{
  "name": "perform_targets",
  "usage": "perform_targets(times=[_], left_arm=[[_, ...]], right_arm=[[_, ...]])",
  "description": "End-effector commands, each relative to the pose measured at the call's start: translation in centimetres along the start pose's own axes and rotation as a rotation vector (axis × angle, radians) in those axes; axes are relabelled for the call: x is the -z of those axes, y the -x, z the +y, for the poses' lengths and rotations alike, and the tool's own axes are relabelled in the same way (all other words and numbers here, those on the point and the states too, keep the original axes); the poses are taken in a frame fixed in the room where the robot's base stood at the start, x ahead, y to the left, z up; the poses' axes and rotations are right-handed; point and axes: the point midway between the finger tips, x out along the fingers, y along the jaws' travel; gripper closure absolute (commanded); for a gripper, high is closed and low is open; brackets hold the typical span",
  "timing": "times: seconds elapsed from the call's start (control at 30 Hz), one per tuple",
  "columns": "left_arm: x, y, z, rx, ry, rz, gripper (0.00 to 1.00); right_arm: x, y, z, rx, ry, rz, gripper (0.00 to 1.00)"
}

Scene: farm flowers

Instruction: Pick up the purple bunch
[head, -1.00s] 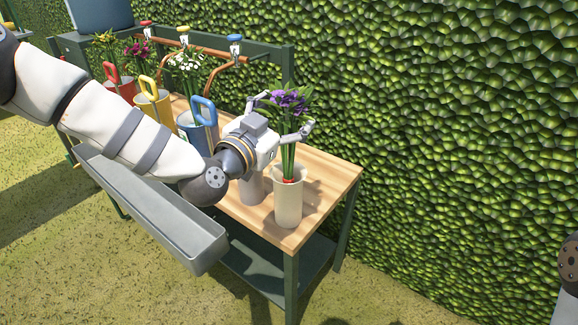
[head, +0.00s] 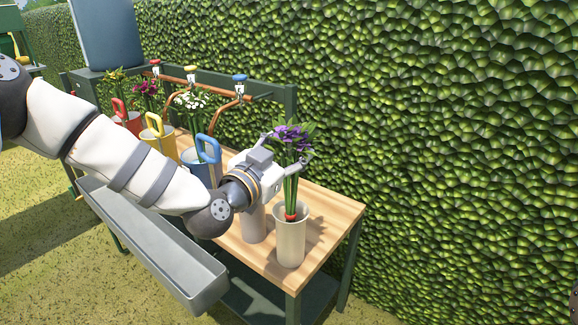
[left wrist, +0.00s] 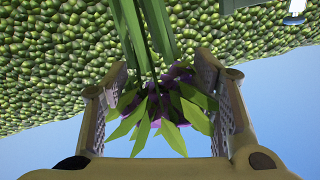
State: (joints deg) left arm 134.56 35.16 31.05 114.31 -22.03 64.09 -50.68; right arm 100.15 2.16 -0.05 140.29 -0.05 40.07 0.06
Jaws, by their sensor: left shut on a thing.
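The purple bunch (head: 293,138) has purple blooms, green leaves and long green stems with a red band. It stands upright in a pale cylindrical vase (head: 291,244), the band at the vase's rim. My left gripper (head: 287,153) reaches in from the left and is shut on the bunch just below the blooms. In the left wrist view the bunch (left wrist: 160,105) appears upside down between the two fingers of my left gripper (left wrist: 165,82), with stems running up the picture. The stem ends are hidden in the vase.
Another pale vase (head: 254,225) stands beside the first, partly behind my gripper. Blue (head: 203,170), yellow (head: 160,143) and red (head: 128,121) watering cans and other flowers stand farther left on the wooden table (head: 325,212). A grey trough (head: 150,243) runs along its front. A hedge (head: 440,140) rises behind.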

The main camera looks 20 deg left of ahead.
Motion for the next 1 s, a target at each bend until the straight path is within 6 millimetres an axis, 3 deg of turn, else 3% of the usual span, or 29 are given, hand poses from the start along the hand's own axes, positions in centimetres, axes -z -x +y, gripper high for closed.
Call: perform_targets(times=[0.03,0.3,0.5,0.7,1.0], left_arm=[[1.9,0.0,-0.4,0.003,-0.003,0.017,1.00],[10.9,0.3,-2.5,0.005,-0.008,0.027,1.00],[15.3,0.3,-3.6,0.005,-0.004,0.018,1.00],[16.7,0.1,-4.0,0.002,-0.002,0.008,1.00],[16.6,0.1,-4.0,0.001,-0.001,0.006,1.00]], right_arm=[[0.3,0.6,0.0,0.001,0.000,0.017,0.29],[1.8,3.3,-0.1,0.004,-0.001,0.095,0.29],[2.5,4.4,-0.1,0.006,-0.001,0.130,0.29],[2.6,4.7,-0.1,0.006,-0.001,0.138,0.29],[2.6,4.6,-0.1,0.006,-0.001,0.136,0.29]])
